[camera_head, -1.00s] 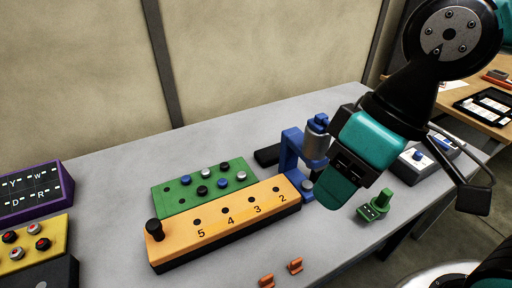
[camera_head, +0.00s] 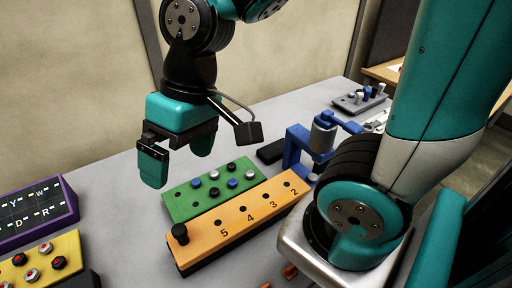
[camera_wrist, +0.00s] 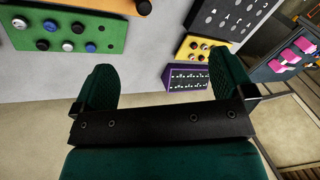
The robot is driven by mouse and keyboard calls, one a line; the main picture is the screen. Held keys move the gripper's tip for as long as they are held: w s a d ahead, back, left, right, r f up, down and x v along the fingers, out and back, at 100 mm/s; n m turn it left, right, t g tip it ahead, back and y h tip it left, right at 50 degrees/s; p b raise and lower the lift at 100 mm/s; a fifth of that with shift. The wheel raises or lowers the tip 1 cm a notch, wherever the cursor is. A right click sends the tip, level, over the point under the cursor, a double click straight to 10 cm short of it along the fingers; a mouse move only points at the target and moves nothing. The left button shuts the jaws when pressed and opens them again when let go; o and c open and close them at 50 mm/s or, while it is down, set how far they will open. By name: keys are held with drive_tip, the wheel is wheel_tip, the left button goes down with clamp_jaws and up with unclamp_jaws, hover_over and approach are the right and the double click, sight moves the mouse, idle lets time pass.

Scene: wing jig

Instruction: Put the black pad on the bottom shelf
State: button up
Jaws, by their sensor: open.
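My gripper (camera_head: 178,158) is open and empty above the far side of the grey table, left of the green board. In the wrist view its two fingers (camera_wrist: 164,75) stand wide apart with nothing between them. I cannot single out the black pad for certain. A black panel with white marks (camera_wrist: 230,14) lies beside the yellow box in the wrist view. No bottom shelf is clearly recognisable.
The green board (camera_head: 192,204) with several pegs, the orange numbered block (camera_head: 205,244), the blue fixture (camera_head: 293,148), the purple panel (camera_head: 30,222) and the yellow box (camera_head: 38,262) stand on the table (camera_head: 110,180). A dark unit with pink items (camera_wrist: 272,72) stands beyond it.

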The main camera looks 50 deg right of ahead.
drive_tip(key=w+d+r+m+h+p, duration=0.1)
drive_tip(key=w+d+m+p, duration=0.4)
drive_tip(key=w+d+m, duration=0.35)
drive_tip(key=m+h+p, duration=0.3)
drive_tip(key=m, duration=1.3)
hover_over(276, 148)
wheel_tip(276, 148, down, 23)
drive_tip(key=shift+f, duration=0.1)
wheel_tip(276, 148, down, 7)
drive_tip(key=b, duration=0.5)
drive_tip(key=shift+r, duration=0.3)
